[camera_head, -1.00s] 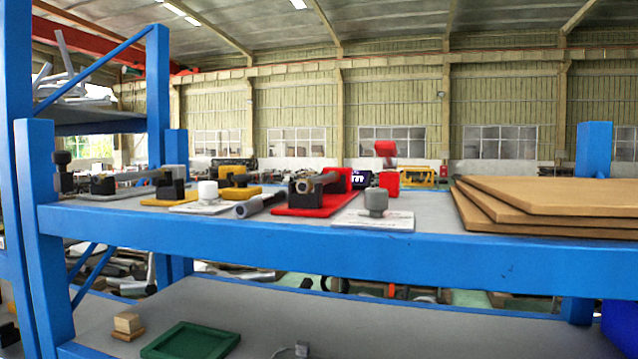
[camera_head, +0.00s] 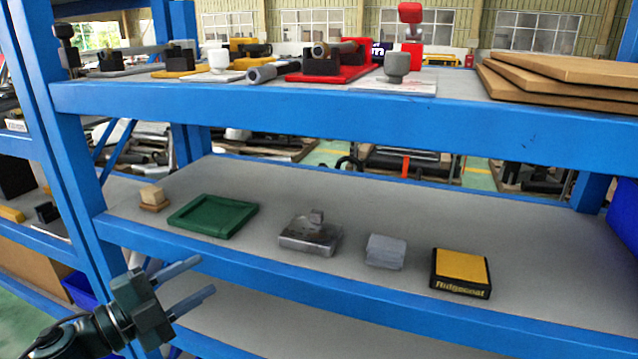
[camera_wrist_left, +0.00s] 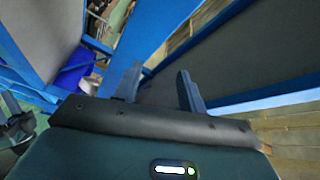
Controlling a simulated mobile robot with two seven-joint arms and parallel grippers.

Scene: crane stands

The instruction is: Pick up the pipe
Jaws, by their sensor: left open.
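A grey pipe (camera_head: 275,72) lies on the upper shelf, to the left of the red holder (camera_head: 332,68) and close to it. A second, brownish pipe piece (camera_head: 333,48) rests across the black block on the red holder. My left gripper (camera_head: 196,279) is open and empty at the lower left, in front of the middle shelf and well below the pipe. In the left wrist view its two fingers (camera_wrist_left: 158,88) stand apart with nothing between them. The right gripper is not in view.
The blue upper shelf beam (camera_head: 330,118) runs between the two shelf levels. The middle shelf holds a green tray (camera_head: 213,235), a metal block (camera_head: 311,240), a grey block (camera_head: 386,252) and a yellow-black box (camera_head: 461,273). Brown boards (camera_head: 560,85) are stacked at upper right.

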